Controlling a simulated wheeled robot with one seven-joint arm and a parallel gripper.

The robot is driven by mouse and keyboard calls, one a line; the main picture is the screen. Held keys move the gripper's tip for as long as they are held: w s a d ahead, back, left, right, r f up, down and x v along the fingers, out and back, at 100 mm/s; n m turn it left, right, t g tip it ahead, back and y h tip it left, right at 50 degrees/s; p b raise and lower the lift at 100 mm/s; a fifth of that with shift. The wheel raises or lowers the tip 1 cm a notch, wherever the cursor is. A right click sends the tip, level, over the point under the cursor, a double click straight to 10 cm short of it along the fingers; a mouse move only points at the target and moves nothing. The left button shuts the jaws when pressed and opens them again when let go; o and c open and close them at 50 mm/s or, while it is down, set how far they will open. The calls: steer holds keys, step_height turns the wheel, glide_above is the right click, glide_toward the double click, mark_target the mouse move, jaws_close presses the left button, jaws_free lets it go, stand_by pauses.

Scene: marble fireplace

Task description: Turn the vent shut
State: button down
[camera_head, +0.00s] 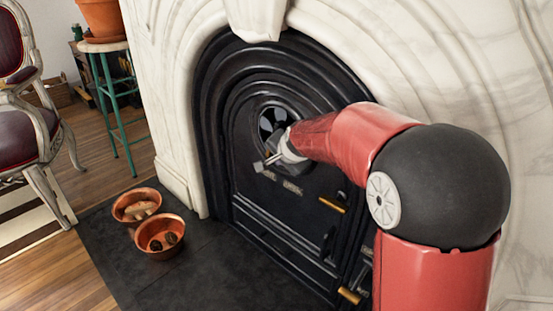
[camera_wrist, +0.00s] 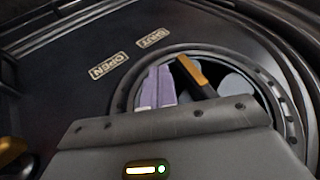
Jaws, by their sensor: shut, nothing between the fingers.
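The round vent (camera_head: 272,118) is set in the upper part of the black fireplace door, partly behind my gripper. In the wrist view the vent (camera_wrist: 236,84) shows a dark studded ring around grey round shapes with dark areas between them. A black handle with a brass tip (camera_wrist: 194,72) crosses it. My gripper (camera_wrist: 157,84) is shut and empty, its two pale purple fingers together just left of the handle and in front of the vent. I cannot tell whether they touch the handle. Plates reading OPEN (camera_wrist: 109,66) and SHUT (camera_wrist: 153,38) sit beside the ring.
The black door (camera_head: 285,205) has a brass handle (camera_head: 332,203) and a lower brass latch (camera_head: 349,295). White marble (camera_head: 180,110) surrounds it. Two copper bowls (camera_head: 137,204) (camera_head: 160,238) stand on the dark hearth. A green stool (camera_head: 112,95) and a chair (camera_head: 22,120) are at left.

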steer(key=shift+w+a, duration=0.2)
steer(key=shift+a, duration=0.2)
steer(key=shift+f, duration=0.1)
